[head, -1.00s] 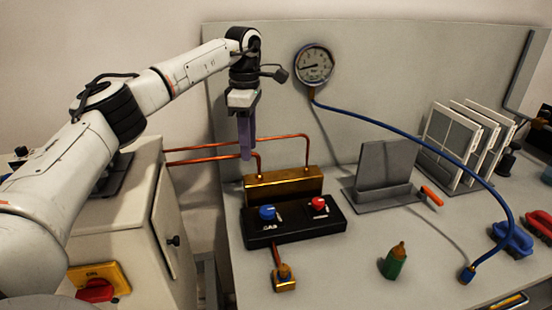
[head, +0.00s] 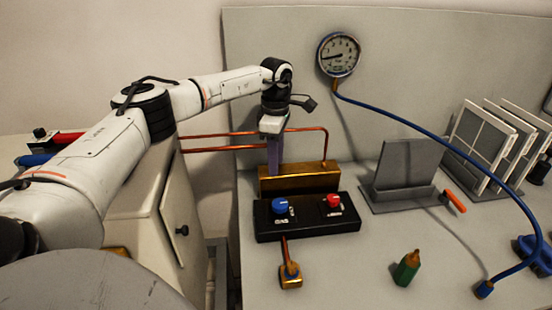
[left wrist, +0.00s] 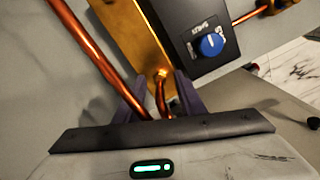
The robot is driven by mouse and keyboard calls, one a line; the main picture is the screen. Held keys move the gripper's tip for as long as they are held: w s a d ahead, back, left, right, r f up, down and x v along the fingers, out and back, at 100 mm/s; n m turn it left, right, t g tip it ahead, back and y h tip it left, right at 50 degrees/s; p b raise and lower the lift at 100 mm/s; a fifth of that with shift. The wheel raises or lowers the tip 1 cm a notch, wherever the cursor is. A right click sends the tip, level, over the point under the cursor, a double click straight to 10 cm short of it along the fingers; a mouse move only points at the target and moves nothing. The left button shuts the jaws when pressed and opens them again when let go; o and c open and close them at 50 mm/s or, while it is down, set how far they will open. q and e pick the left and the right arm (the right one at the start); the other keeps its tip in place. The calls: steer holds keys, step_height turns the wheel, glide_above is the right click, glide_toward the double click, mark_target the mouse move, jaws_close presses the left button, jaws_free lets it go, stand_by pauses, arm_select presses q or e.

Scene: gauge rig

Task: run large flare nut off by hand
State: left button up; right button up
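A brass block (head: 300,179) stands behind a black valve box with a blue knob (head: 281,206) and a red knob (head: 333,202). In the left wrist view, a brass nut (left wrist: 161,74) sits around the copper pipe where it meets the brass block (left wrist: 130,35). My left gripper (head: 274,172) points down at the block's left end and hides the nut in the head view. In the left wrist view its purple fingers (left wrist: 155,82) are apart, one on each side of the pipe and nut. Gaps show, so it is not closed on them. My right gripper is not in view.
Copper pipes (head: 235,147) run behind my left gripper. A gauge (head: 338,54) with a blue hose hangs on the back panel. The table's front middle is mostly clear.

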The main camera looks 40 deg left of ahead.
arm_select(q)
steer(key=shift+f, duration=0.1)
jaws_close()
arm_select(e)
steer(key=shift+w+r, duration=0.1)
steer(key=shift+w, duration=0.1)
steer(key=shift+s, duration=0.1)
arm_select(q)
steer(key=n, duration=0.3)
steer(key=shift+w, duration=0.1)
steer(key=n, duration=0.5)
steer(key=shift+a+n, duration=0.1)
steer(key=shift+n, duration=0.2)
steer(key=n, duration=0.6)
steer(key=shift+a, duration=0.15)
steer(key=n, duration=0.6)
steer(key=shift+a+n, duration=0.1)
steer(key=shift+n, duration=0.2)
